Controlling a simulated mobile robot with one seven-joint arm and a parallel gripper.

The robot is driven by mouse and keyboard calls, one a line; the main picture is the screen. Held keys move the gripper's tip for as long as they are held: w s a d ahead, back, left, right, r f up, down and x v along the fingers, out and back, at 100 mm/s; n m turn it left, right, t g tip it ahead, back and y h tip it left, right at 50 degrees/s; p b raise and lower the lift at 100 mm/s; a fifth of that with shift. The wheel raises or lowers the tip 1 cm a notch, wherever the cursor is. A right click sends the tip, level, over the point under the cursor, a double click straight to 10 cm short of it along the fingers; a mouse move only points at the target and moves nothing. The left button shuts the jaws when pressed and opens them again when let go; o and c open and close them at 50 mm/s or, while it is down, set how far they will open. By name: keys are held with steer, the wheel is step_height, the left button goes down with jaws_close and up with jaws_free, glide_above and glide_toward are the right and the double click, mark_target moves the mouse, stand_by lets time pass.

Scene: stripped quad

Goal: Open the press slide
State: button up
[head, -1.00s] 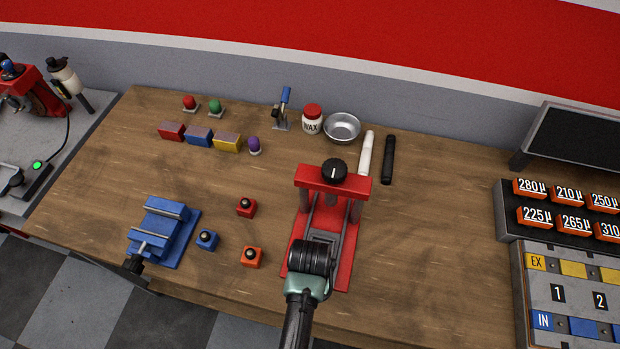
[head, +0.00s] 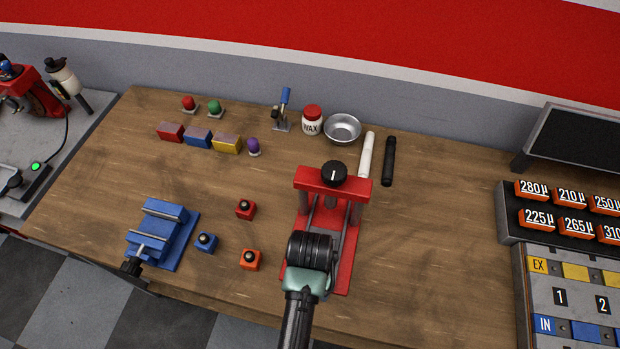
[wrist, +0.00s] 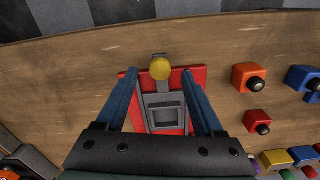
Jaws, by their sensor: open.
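The red press (head: 334,178) stands on the bench with a black dial on top; my arm hides its front in the head view. The wrist view shows its red base (wrist: 185,117), the grey slide (wrist: 165,112) with a square recess, and a yellow knob (wrist: 160,69) at the slide's bench-edge end. My gripper (wrist: 160,74) is open. Its two blue fingers lie left and right of the knob in the picture, with gaps on both sides. I cannot tell whether the fingertips are level with the knob. In the head view the fingers are hidden.
A blue vise (head: 160,236) and small red, blue and orange knobbed blocks (head: 250,259) stand left of the press. A white rod (head: 366,155) and a black rod (head: 388,161) lie behind it. The bench (head: 430,240) right of the press is clear.

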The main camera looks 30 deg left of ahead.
step_height(320, 180, up, 10)
steer(key=shift+f, duration=0.15)
stand_by(0.6)
